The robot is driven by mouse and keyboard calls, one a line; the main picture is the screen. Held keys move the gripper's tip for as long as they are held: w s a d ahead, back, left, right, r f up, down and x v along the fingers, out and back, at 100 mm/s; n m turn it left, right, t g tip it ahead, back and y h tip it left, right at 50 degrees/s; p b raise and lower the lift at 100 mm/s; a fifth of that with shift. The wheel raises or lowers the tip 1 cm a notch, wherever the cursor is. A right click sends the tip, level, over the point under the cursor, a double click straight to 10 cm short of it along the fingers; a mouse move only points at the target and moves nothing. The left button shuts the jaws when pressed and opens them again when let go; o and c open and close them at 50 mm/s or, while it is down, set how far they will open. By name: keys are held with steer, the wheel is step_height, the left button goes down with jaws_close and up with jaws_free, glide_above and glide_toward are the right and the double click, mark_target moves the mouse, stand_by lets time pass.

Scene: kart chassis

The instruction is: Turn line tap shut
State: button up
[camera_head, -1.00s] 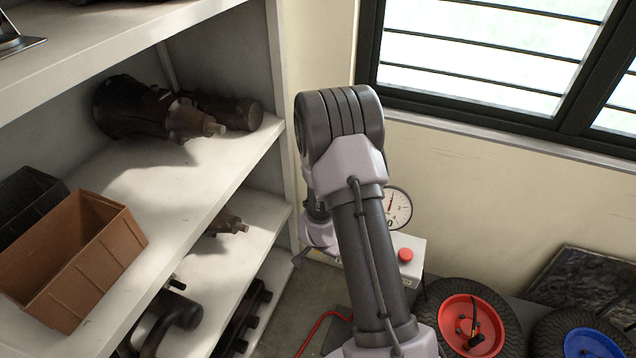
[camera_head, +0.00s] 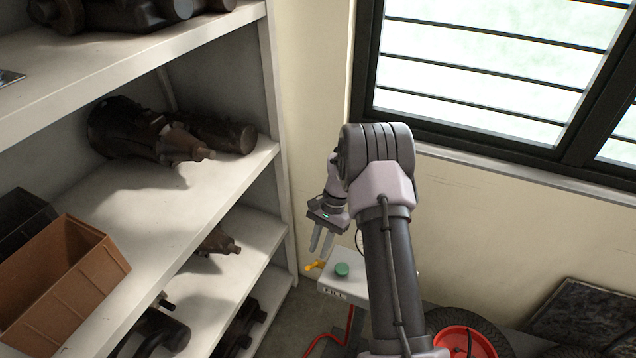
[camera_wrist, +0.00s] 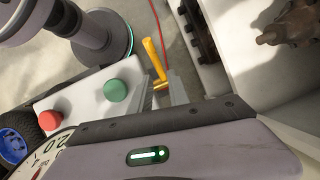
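The line tap has a yellow lever (camera_head: 315,266) at the left edge of a pale control box (camera_head: 335,285), below my gripper (camera_head: 322,241). My gripper points downward, with its two fingers apart and nothing seen held between them. In the wrist view the yellow lever (camera_wrist: 154,60) stands out beyond the grey fingertips (camera_wrist: 164,90), in line with the space between them. I cannot tell whether a finger touches it. A green button (camera_head: 341,269) sits on the box right of the tap. The green button also shows in the wrist view (camera_wrist: 115,90), with a red button (camera_wrist: 48,121) beside it.
A shelf unit (camera_head: 262,150) with dark metal parts stands close on the left. A brown bin (camera_head: 62,275) is on it. A red hose (camera_head: 325,337) runs on the floor near the box. A gauge (camera_wrist: 38,150) and tyres lie to the box's other side.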

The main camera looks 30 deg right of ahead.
mark_target(313, 264)
steer(key=a+r+p+v, duration=0.1)
steer(key=p+v, duration=0.2)
steer(key=v, duration=0.9)
steer(key=s+a+r+n+t+h+b, duration=0.1)
steer(key=s+a+r+n+b, duration=0.1)
steer(key=a+r, duration=0.5)
step_height(313, 264, up, 4)
steer(key=shift+a+f+t+b, duration=0.2)
steer(key=shift+a+t+b, duration=0.15)
steer(key=shift+b, duration=0.3)
steer(key=shift+s, duration=0.1)
